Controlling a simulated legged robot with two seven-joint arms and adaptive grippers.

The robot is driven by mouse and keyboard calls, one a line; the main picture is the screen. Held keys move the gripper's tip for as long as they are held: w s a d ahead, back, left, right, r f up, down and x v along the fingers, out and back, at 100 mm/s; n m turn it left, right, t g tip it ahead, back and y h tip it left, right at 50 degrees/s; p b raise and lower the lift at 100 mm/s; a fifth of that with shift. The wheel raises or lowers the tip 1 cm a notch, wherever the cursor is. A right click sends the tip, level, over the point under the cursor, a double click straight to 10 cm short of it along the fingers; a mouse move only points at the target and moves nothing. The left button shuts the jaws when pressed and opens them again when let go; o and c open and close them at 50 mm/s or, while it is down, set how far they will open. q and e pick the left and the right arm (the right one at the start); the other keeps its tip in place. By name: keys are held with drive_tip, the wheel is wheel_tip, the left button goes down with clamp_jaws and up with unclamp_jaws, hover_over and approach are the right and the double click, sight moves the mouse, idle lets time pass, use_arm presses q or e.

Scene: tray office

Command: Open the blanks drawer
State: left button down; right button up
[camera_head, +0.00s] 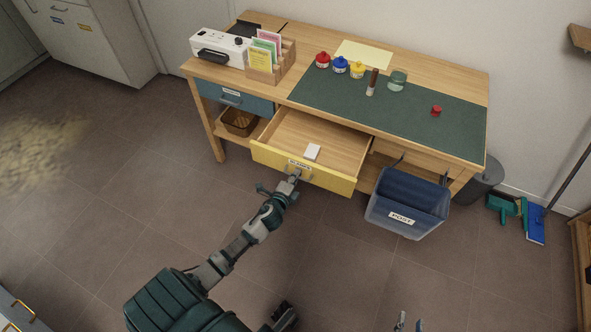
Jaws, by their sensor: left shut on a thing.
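The blanks drawer (268,152) has a yellow front with a white label reading BLANKS. It is pulled well out of the desk, and its wooden inside shows. A small white block (312,152) lies in it. My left gripper (291,180) is at the middle of the drawer front, shut on the drawer's handle (299,174), which it partly hides. My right gripper (409,322) shows only as two fingertips at the bottom edge, apart with nothing visible between them.
The wooden desk (455,73) carries a green mat (430,98), coloured pots, a stamp and a card rack. A blue drawer (235,97) is closed at left. A clear POST bin (405,215) hangs at the right of the open drawer. The floor in front is clear.

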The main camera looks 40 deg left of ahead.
use_arm(q)
drive_tip(key=shift+s+d+f, duration=0.1)
drive_tip(key=shift+s+d, duration=0.65)
use_arm(e)
drive_tip(key=shift+s+d+f+g, duration=0.3)
drive_tip(key=shift+s+f+g, duration=0.2)
drive_tip(key=shift+s, duration=0.3)
use_arm(q)
drive_tip(key=c, duration=1.5)
unclamp_jaws()
drive_tip(key=v, duration=1.2)
drive_tip(key=shift+w+d, duration=0.15)
drive_tip(key=shift+d, duration=0.05)
use_arm(e)
drive_tip(key=shift+d, duration=0.2)
use_arm(q)
drive_tip(key=shift+a, duration=0.25)
use_arm(e)
drive_tip(key=shift+w+a, duration=0.1)
drive_tip(key=shift+a, duration=0.15)
